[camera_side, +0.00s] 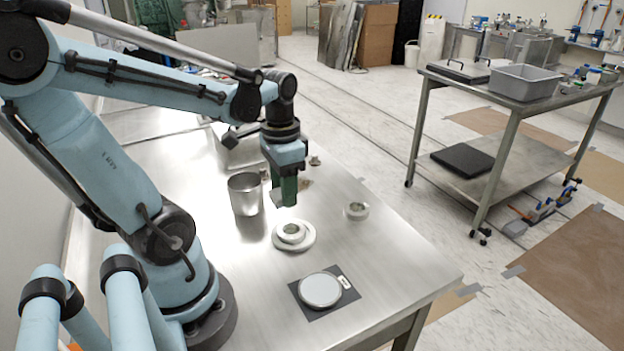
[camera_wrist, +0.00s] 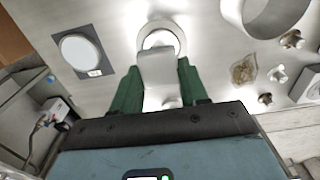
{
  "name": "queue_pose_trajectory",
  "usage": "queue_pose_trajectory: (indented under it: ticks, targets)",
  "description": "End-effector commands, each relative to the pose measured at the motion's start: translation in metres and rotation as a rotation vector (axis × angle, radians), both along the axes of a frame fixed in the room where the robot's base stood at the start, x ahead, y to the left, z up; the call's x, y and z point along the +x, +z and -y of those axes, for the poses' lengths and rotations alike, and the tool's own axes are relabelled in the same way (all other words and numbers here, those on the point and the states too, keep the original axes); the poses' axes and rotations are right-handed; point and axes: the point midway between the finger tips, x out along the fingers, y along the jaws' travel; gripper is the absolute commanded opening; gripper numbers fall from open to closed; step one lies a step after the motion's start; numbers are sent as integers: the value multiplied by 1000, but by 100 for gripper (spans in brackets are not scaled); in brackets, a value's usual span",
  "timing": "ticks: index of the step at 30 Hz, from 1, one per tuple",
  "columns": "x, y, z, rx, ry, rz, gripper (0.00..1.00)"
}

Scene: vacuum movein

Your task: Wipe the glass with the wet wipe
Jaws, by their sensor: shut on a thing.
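The glass (camera_side: 320,290) is a pale round disc lying flat on a dark square mat (camera_side: 294,287) near the table's front edge. It also shows at the upper left of the wrist view (camera_wrist: 80,52). My gripper (camera_side: 288,198), with green fingers, is above the table, behind and left of the glass and apart from it. In the wrist view my gripper (camera_wrist: 158,92) is shut on a pale, folded-looking piece, which I take for the wet wipe (camera_wrist: 157,68). The wipe hides part of the flanged ring beyond it.
A flanged ring (camera_side: 292,234) stands between my gripper and the glass. A smaller ring (camera_side: 356,210) lies to the right, and a metal cup (camera_side: 245,196) stands to the left. Small fittings lie behind. The steel table is bare right of the mat. A cart (camera_side: 500,135) stands apart.

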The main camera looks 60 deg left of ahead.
Motion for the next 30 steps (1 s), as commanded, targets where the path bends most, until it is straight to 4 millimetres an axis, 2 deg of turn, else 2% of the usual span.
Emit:
queue_pose_trajectory:
  ticks: [17, 30]
  targets:
    - [-4, -4, -1, 0, 0, 0, 15]
    - [-4, -37, -1, 0, 0, 0, 15]
